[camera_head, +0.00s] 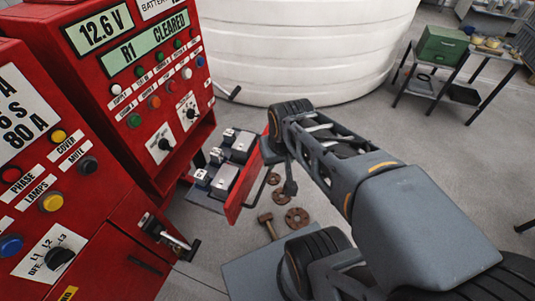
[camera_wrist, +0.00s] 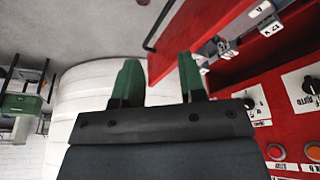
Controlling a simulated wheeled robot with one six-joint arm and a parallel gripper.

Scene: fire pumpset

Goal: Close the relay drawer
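The relay drawer (camera_head: 243,190) is pulled out from the red cabinet, with several grey and black relays (camera_head: 226,168) in it. Its red front also shows in the wrist view (camera_wrist: 208,22), with a black bar handle (camera_wrist: 158,28) standing off it. In the head view the handle (camera_head: 262,188) is on the front's right side. My gripper (camera_wrist: 158,75) has two green fingers spread apart with nothing between them. The right finger overlaps the red front in the wrist view; I cannot tell whether it touches. In the head view my gripper is beside the drawer front, partly hidden by my wrist.
Red control panels (camera_head: 150,75) with buttons and knobs stand at the left. A large white ribbed tank (camera_head: 300,45) is behind. Brown flanges (camera_head: 297,217) and a hammer (camera_head: 267,225) lie below the drawer. A green box (camera_head: 442,44) stands on a table at the right back.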

